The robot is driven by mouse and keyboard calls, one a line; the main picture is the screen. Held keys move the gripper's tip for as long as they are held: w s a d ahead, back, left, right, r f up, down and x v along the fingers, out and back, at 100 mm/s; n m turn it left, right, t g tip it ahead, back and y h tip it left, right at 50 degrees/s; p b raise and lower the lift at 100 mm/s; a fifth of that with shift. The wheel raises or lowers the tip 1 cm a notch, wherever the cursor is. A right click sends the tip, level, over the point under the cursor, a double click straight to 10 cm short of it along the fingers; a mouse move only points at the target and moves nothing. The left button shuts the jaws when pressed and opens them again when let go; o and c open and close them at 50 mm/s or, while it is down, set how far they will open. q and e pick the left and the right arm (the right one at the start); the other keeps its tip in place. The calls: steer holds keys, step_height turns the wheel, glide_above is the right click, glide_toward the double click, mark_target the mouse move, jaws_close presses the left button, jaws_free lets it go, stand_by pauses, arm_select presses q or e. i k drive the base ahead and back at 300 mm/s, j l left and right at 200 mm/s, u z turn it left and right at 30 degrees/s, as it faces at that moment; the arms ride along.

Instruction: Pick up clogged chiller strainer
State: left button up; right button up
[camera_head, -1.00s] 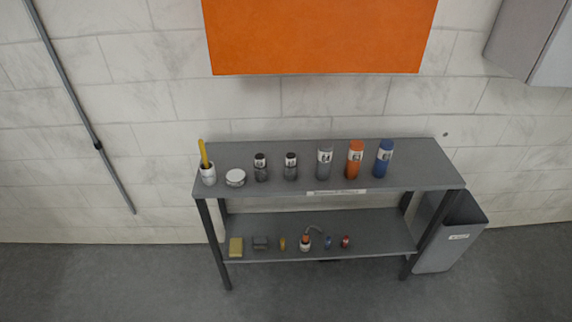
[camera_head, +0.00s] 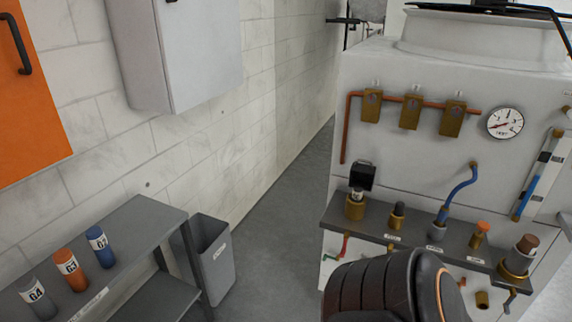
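I cannot tell which part is the clogged chiller strainer. Several fittings stand along the grey ledge (camera_head: 408,238) on the white machine at the right. At its left end is a brass housing (camera_head: 355,207) with a raised black lid (camera_head: 362,176) and a pale-labelled part in its mouth. To its right are a small black-topped fitting (camera_head: 397,215), a blue hose (camera_head: 460,191) on a grey fitting, an orange-topped brass fitting (camera_head: 480,233) and a brown-topped cylinder (camera_head: 520,255) in a brass collar. Neither gripper shows; a black ribbed part of my arm is at the bottom.
A grey shelf (camera_head: 140,225) at lower left holds a grey canister (camera_head: 38,298), an orange one (camera_head: 70,269) and a blue one (camera_head: 100,246). A grey bin (camera_head: 215,265) stands beside it. Clear floor (camera_head: 275,215) lies between bin and machine.

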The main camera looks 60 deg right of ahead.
mark_target(356, 197)
steer(key=z, duration=2.6)
steer(key=i+j+z, duration=0.3)
steer(key=j, duration=0.3)
steer(key=i+j+z, duration=0.35)
steer(key=j, duration=0.3)
